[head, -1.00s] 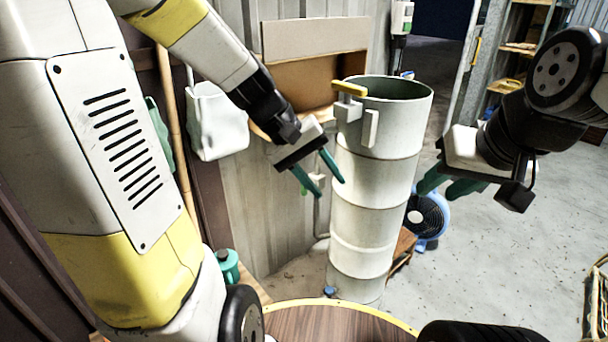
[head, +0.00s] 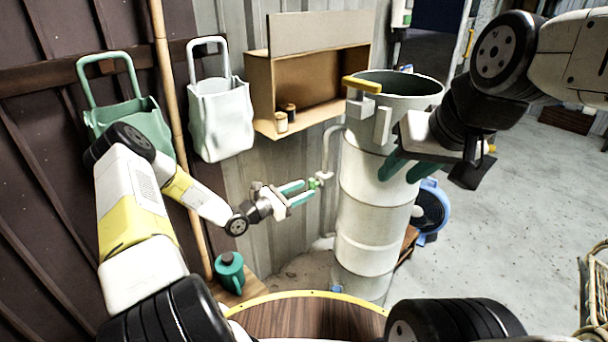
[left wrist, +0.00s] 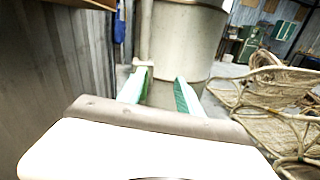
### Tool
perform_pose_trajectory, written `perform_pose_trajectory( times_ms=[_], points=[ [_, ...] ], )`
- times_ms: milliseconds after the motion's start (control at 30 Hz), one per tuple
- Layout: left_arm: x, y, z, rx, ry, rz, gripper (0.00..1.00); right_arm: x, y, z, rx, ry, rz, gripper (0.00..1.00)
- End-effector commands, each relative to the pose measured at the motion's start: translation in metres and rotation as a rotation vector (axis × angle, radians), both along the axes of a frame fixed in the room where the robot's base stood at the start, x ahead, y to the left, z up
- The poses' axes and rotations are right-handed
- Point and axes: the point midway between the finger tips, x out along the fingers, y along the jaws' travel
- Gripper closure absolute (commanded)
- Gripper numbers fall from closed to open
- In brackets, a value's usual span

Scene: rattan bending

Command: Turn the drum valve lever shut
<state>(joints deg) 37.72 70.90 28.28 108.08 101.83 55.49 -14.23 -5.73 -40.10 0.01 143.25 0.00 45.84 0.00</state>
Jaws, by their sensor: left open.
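The tall white drum (head: 375,215) stands in the centre of the head view. A thin pipe (head: 327,152) bends down beside its left side. A small valve with a green part (head: 315,183) sits on this pipe. My left gripper (head: 309,188) is open, its teal fingertips close to the valve; I cannot tell whether they touch it. In the left wrist view, a pale fitting (left wrist: 143,65) shows near the left fingertip of the open gripper (left wrist: 160,86). A yellow lever (head: 362,84) sits on the drum's rim. My right gripper (head: 408,172) looks open and empty in front of the drum's right side.
An open wooden wall box (head: 258,90) holds small jars, left of the drum. A green bag (head: 115,118) and a white bag (head: 220,118) hang at left. A teal can (head: 230,272) and a round wooden table (head: 300,322) are in front. A blue fan (head: 432,205) stands behind right.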

Motion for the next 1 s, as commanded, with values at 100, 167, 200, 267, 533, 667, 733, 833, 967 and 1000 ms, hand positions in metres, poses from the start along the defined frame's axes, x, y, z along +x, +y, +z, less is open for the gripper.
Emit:
perform_pose_trajectory(
  times_ms=[100, 167, 200, 267, 533, 667, 733, 833, 967, 1000],
  points=[
    [0.008, 0.008, -0.02, -0.059, 0.05, 0.073, 0.58, 0.0, 0.0, 0.0, 0.0, 0.0, 0.0, 0.64],
    [0.01, 0.011, -0.025, -0.073, 0.063, 0.094, 0.58, 0.0, 0.0, 0.0, 0.0, 0.0, 0.0, 0.64],
    [0.011, 0.011, -0.027, -0.079, 0.068, 0.101, 0.58, 0.0, 0.0, 0.0, 0.0, 0.0, 0.0, 0.64],
    [0.014, 0.01, -0.028, -0.083, 0.072, 0.106, 0.58, 0.0, 0.0, 0.0, 0.0, 0.0, 0.0, 0.64],
    [0.042, -0.019, -0.028, -0.081, 0.07, 0.104, 0.58, 0.0, 0.0, 0.0, 0.0, 0.0, 0.0, 0.64],
    [0.055, -0.032, -0.028, -0.081, 0.07, 0.104, 0.58, 0.0, 0.0, 0.0, 0.0, 0.0, 0.0, 0.64],
    [0.06, -0.037, -0.028, -0.081, 0.072, 0.103, 0.58, 0.0, 0.0, 0.0, 0.0, 0.0, 0.0, 0.64],
    [0.065, -0.041, -0.028, -0.081, 0.071, 0.105, 0.58, 0.0, 0.0, 0.0, 0.0, 0.0, 0.0, 0.64],
    [0.066, -0.043, -0.028, -0.081, 0.071, 0.105, 0.58, 0.0, 0.0, 0.0, 0.0, 0.0, 0.0, 0.64],
    [0.066, -0.043, -0.028, -0.081, 0.071, 0.105, 0.58, 0.0, 0.0, 0.0, 0.0, 0.0, 0.0, 0.64]
  ],
)
